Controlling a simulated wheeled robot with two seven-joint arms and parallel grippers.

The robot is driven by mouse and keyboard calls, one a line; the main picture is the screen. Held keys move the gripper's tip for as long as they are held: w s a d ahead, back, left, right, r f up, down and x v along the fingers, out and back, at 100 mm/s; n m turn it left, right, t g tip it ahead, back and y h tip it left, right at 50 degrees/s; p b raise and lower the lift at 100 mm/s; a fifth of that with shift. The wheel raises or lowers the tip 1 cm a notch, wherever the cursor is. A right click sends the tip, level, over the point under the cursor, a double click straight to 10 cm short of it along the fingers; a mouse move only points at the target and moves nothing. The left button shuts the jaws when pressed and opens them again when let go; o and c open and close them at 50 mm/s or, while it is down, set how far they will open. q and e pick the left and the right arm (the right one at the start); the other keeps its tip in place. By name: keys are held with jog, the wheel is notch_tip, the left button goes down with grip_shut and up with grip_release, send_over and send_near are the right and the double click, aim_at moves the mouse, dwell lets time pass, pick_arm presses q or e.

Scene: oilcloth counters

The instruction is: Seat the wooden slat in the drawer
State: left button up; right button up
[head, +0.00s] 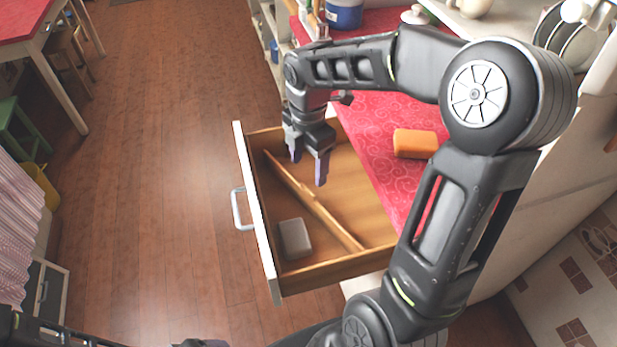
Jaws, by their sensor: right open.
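The drawer (264,222) is pulled out from under the red counter, with a white front and a handle on its left side. The wooden slat (318,208) is inside it, running at a slant from near the upper left corner towards the lower right wall. I cannot tell whether its ends fit into anything. My right gripper (309,171) is open and empty, fingers pointing down over the slat's upper part. It appears apart from the slat. My left gripper is not in view; only dark parts of my own show along the bottom edge.
A grey block (296,239) lies in the drawer's lower left part, beside the slat. An orange block (415,143) sits on the red patterned counter (375,120) to the right. A blue pot (344,13) stands at the back. The wooden floor (160,190) left of the drawer is clear.

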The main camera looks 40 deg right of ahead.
notch_tip(320, 180, up, 4)
jog(key=shift+r, duration=0.25)
dwell(0.8)
